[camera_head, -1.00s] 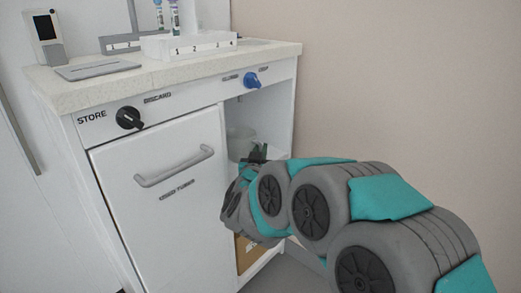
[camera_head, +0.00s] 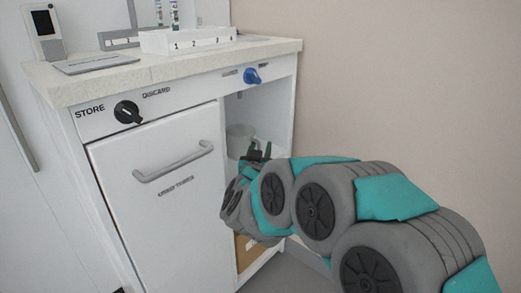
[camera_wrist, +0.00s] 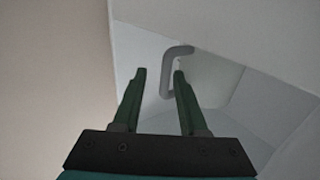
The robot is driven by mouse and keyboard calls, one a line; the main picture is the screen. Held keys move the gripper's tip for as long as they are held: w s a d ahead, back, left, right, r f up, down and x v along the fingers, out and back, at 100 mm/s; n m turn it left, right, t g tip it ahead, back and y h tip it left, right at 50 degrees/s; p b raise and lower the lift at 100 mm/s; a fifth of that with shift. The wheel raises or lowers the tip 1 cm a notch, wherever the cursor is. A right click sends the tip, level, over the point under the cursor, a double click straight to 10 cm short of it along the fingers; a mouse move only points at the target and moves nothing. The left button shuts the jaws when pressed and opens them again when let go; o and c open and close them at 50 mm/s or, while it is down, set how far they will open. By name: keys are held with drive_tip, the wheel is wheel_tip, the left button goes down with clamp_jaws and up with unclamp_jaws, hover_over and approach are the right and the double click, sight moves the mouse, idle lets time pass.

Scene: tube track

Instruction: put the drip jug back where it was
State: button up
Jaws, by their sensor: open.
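The drip jug (camera_head: 240,133) is a pale, greyish cup shape inside the open right-hand compartment of the white cabinet. Its lower part is hidden behind my gripper and arm. My gripper (camera_head: 262,152) is at the mouth of this compartment, just in front and to the right of the jug. In the wrist view my gripper (camera_wrist: 160,73) is open, with its two dark green fingers apart. A grey curved handle (camera_wrist: 167,78) shows between and beyond the fingertips. I cannot tell whether either finger touches it.
The closed cabinet door (camera_head: 165,200) with a bar handle is left of the compartment. The black knob (camera_head: 128,112) and blue knob (camera_head: 252,76) are above. The worktop (camera_head: 165,68) holds a numbered white rack (camera_head: 190,42). A plain wall (camera_head: 400,80) stands close on the right.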

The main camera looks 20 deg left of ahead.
drive_tip(key=s+d+p, duration=0.1)
drive_tip(key=s, duration=0.6)
drive_tip(key=shift+s+f, duration=0.15)
drive_tip(key=shift+s, duration=0.2)
drive_tip(key=shift+d, duration=0.1)
drive_tip(key=s+d+f+n+g+y, duration=0.1)
drive_tip(key=s+d+f+g, duration=0.4)
drive_tip(key=d, duration=0.4)
drive_tip(key=s+d+f+g, duration=0.3)
drive_tip(key=s+d+g, duration=0.4)
drive_tip(key=d, duration=0.2)
drive_tip(key=s+d+f+m+g+h, duration=0.1)
drive_tip(key=s+d+g+h, duration=0.1)
drive_tip(key=s+d, duration=0.8)
drive_tip(key=s+d+f+m+g+h, duration=0.1)
drive_tip(key=s+d+m+g+h, duration=0.1)
drive_tip(key=s+d+g, duration=0.3)
drive_tip(key=s+d, duration=0.4)
drive_tip(key=s, duration=0.6)
drive_tip(key=shift+d, duration=0.4)
